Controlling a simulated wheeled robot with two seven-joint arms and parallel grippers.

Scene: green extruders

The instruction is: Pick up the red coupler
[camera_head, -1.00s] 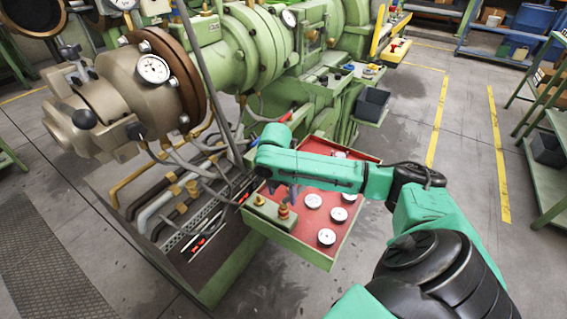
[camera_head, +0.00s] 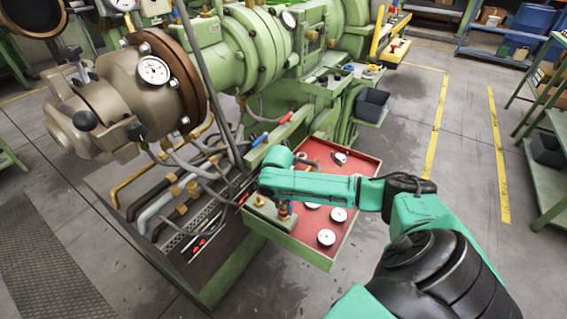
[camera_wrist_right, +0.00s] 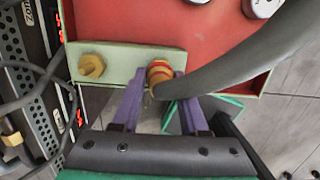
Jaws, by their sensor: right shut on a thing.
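The red coupler (camera_wrist_right: 160,72) is a red and yellow-brass fitting with a grey hose running off to the right in the wrist view. It sits at one end of the pale green block (camera_wrist_right: 112,58). In the head view the coupler (camera_head: 284,212) is mostly hidden under my arm. My right gripper (camera_wrist_right: 155,84) has purple fingers on both sides of the coupler and is shut on it. In the head view the right gripper (camera_head: 282,205) is small and partly covered by its own arm. My left gripper is in neither view.
A second brass fitting (camera_wrist_right: 92,66) stands on the same block. The red tray (camera_head: 310,151) holds several white round gauges (camera_head: 326,237). The green machine (camera_head: 262,45) stands behind. A dark hose panel (camera_head: 205,255) lies left of the tray. Open floor is at right.

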